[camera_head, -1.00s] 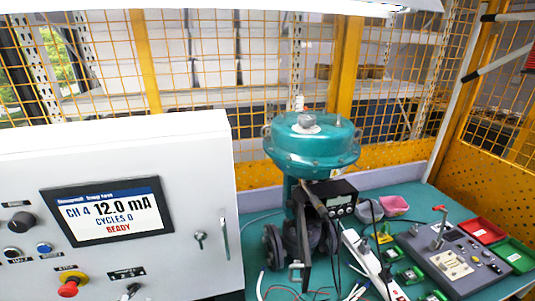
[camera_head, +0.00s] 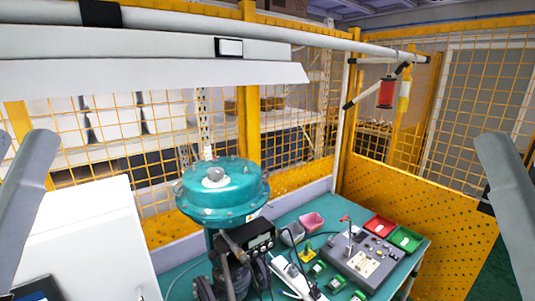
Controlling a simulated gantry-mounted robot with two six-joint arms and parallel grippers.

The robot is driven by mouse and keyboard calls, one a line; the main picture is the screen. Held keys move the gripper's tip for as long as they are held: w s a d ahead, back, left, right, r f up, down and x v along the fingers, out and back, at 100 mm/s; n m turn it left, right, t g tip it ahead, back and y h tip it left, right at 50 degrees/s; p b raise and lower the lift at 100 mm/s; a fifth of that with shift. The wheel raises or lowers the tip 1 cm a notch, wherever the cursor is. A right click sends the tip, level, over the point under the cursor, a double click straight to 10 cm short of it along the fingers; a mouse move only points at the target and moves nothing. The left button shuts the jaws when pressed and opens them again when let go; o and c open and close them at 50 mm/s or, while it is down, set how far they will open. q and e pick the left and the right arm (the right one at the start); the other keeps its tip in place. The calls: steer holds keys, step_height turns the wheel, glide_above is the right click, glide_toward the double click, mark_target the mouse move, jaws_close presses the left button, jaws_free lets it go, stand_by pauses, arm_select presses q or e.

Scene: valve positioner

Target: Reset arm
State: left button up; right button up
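Two grey arm links of mine show at the picture's edges, one at the left and one at the right. Neither gripper can be seen. The teal valve actuator (camera_head: 222,190) stands upright on the teal table (camera_head: 306,209), left of centre. The black positioner (camera_head: 249,240) with a small display is mounted at its front. The white control cabinet (camera_head: 85,240) is at the lower left, with only a corner of its screen (camera_head: 38,290) in view. No arm touches the valve.
A grey test panel (camera_head: 362,262), a red tray (camera_head: 380,226), a green tray (camera_head: 405,239), a pink bowl (camera_head: 312,221) and a white power strip (camera_head: 291,279) are on the table. Yellow mesh fencing (camera_head: 420,215) encloses the back and right. A white overhead bar (camera_head: 200,37) crosses the top.

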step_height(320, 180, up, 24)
steer(key=p, duration=2.1)
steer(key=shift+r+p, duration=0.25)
steer(key=shift+p, duration=0.15)
